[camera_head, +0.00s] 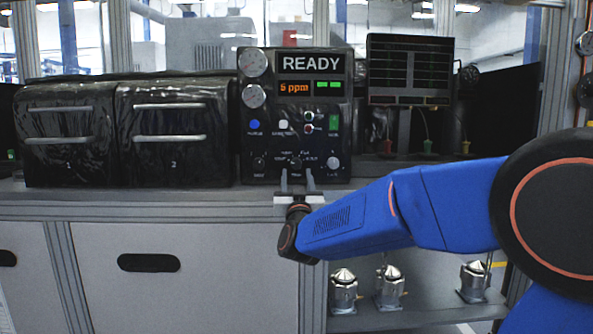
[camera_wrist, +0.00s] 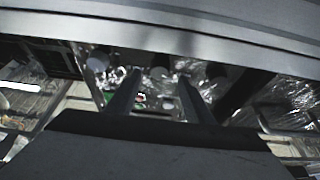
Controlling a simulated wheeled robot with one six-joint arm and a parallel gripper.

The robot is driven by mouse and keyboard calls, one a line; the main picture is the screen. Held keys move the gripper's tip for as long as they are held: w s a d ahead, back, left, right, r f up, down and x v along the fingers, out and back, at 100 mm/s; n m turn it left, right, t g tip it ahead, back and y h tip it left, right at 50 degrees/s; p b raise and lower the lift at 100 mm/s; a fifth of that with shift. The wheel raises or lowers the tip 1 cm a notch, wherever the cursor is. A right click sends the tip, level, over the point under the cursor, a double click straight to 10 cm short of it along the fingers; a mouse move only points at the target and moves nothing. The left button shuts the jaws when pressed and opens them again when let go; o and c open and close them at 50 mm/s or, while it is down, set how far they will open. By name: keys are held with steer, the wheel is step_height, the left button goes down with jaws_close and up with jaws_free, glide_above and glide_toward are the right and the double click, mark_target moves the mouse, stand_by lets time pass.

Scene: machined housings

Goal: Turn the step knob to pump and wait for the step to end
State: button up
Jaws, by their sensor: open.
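The black control panel (camera_head: 268,146) stands on the bench with a READY display and an orange "5 ppm" readout. A dark knob (camera_head: 295,162) with small labels around it sits low in its middle; it looks like the step knob, but the labels and its pointer are too small to read. My gripper (camera_head: 297,178) is open, with its two upright fingers just below that knob and apart from each other.
Another dark knob (camera_head: 259,162) and a light knob (camera_head: 333,162) flank the middle one. A blue button (camera_head: 254,125) and a white button (camera_head: 283,126) sit above. Two black-fronted chambers (camera_head: 172,140) stand left. A dark grid display (camera_head: 409,70) stands right. Several metal housings are below.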

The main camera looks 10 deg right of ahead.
mark_target(296, 165)
steer(key=shift+x, duration=2.2)
steer(key=c, duration=1)
